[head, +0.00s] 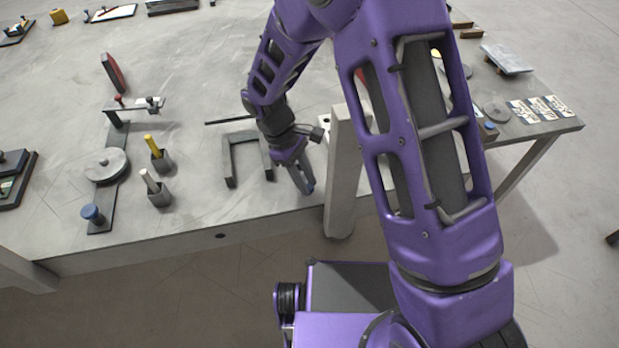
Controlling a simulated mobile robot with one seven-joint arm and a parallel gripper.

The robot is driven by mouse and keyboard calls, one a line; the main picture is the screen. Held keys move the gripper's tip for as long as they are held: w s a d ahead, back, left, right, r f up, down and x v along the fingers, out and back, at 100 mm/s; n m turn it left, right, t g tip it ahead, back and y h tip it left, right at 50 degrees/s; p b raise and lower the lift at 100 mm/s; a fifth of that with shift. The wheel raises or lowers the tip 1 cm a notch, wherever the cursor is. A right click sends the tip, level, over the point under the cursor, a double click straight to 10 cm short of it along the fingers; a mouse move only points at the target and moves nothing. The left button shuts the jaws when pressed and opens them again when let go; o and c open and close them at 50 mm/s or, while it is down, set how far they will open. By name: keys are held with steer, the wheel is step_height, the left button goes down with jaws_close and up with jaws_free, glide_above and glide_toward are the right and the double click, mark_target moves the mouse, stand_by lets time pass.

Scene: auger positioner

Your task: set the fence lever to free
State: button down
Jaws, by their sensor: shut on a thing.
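My gripper (306,187) is low at the table's front edge, right of a dark U-shaped frame (229,166) and left of a grey upright post (342,170). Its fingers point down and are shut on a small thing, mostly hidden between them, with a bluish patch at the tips. I cannot tell for sure whether this is the fence lever, nor which setting the lever is in. No label reading free can be made out. My upper arm hides much of the table on the right.
Left of the frame, a grey table (200,210) holds two cups with a yellow (152,145) and a pale handle (149,181), a round disc (105,165) and a blue knob (92,213). A red-faced plate (113,72) stands behind. Printed cards (541,108) lie far right.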

steer(key=shift+a+m, duration=0.2)
steer(key=shift+m, duration=0.2)
steer(key=c, duration=0.7)
jaws_free()
steer(key=shift+o, duration=0.2)
steer(key=p+v, duration=0.1)
steer(key=v, duration=1.6)
steer(key=shift+w+r, duration=0.15)
steer(key=shift+r, duration=0.15)
steer(key=shift+d, duration=0.15)
